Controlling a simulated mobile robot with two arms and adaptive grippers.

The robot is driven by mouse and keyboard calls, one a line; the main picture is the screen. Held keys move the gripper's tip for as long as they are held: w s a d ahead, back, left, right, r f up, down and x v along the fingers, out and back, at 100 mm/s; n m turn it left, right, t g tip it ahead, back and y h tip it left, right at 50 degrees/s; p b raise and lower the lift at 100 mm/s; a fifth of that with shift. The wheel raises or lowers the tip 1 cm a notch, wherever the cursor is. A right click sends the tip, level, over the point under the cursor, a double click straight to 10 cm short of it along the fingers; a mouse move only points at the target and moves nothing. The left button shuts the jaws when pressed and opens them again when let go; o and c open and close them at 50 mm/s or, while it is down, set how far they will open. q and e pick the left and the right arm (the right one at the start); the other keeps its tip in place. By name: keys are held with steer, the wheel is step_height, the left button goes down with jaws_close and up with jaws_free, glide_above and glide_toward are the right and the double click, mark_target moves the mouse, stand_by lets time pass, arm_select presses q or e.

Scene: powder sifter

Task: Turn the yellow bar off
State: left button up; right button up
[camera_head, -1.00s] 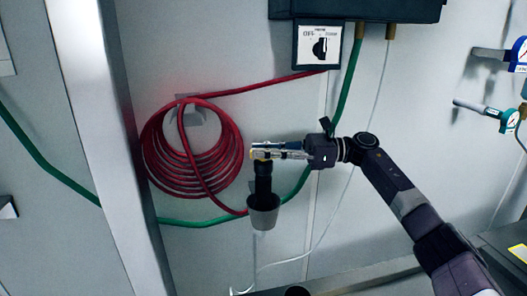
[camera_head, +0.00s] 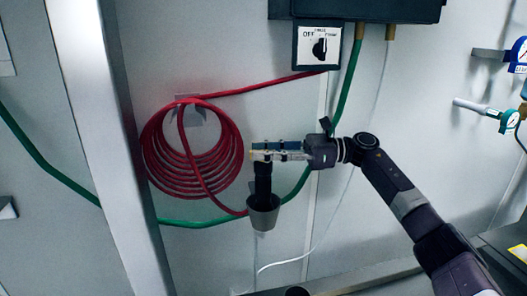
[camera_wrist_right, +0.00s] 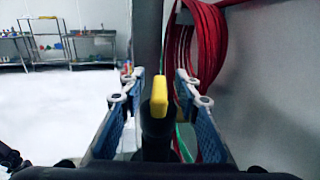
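The yellow bar (camera_wrist_right: 160,92) shows in the right wrist view, on top of a dark upright fitting (camera_wrist_right: 156,132). My right gripper (camera_wrist_right: 158,88) is open, with one finger on each side of the bar and a gap visible on both sides. In the head view my right gripper (camera_head: 266,151) reaches in from the right, over the dark fitting (camera_head: 263,180) with its grey cup-shaped lower end (camera_head: 263,212). The fingers largely hide the bar there. My left gripper is not in view.
A coiled red hose (camera_head: 185,178) hangs on the wall just left of the fitting. A dark box with an OFF-marked knob (camera_head: 319,47) is above. A green hose (camera_head: 190,222) runs behind. Gauges (camera_head: 520,52) are at the far right.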

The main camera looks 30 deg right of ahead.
steer(key=v, duration=1.2)
